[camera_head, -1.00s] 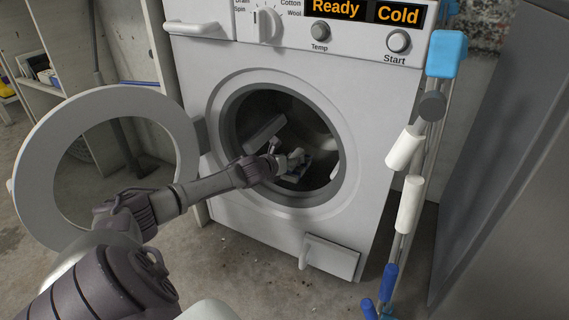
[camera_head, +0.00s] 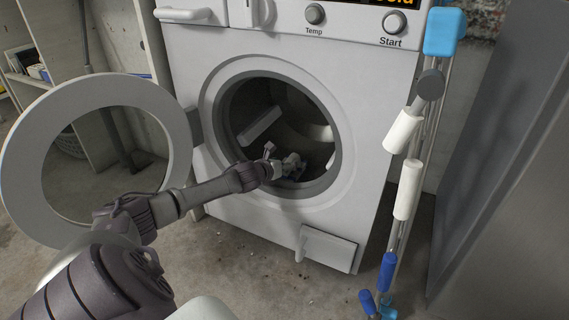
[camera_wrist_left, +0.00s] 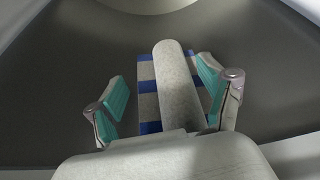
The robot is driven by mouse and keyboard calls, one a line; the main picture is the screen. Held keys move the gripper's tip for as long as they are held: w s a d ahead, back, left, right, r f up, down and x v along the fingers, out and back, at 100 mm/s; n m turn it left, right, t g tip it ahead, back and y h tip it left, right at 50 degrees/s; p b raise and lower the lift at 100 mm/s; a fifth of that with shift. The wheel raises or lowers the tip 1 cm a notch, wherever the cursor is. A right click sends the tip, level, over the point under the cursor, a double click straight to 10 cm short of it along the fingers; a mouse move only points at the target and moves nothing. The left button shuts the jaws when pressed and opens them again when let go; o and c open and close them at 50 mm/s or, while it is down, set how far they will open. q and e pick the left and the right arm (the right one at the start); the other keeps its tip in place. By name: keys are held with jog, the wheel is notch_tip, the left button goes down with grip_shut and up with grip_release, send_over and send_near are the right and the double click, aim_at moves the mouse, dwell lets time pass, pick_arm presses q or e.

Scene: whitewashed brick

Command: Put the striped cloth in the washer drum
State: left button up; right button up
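The washer (camera_head: 290,225) faces me with its round door (camera_head: 22,150) swung open to the left. My left arm reaches through the opening, and the left gripper (camera_head: 292,163) is low inside the drum (camera_head: 285,100). In the left wrist view the left gripper (camera_wrist_left: 162,75) is open, its two teal-padded fingers spread apart. The striped cloth (camera_wrist_left: 147,88), blue and pale grey, lies in the drum beyond and between the fingers.
Crutches or poles with white and blue grips (camera_head: 408,190) stand close to the washer's right side. A dark grey cabinet (camera_head: 510,170) is farther right. A small flap (camera_head: 328,250) hangs open low on the washer front. Shelves (camera_head: 110,40) stand behind the door.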

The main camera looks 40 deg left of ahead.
pick_arm(q)
jog(key=shift+o, duration=0.3)
jog(key=shift+s, duration=0.15)
jog(key=shift+s+d, duration=0.1)
jog(key=shift+s, duration=0.2)
jog(key=v, duration=0.9)
jog(key=shift+s+r, duration=0.1)
jog(key=shift+v, duration=1)
jog(key=shift+r, duration=0.1)
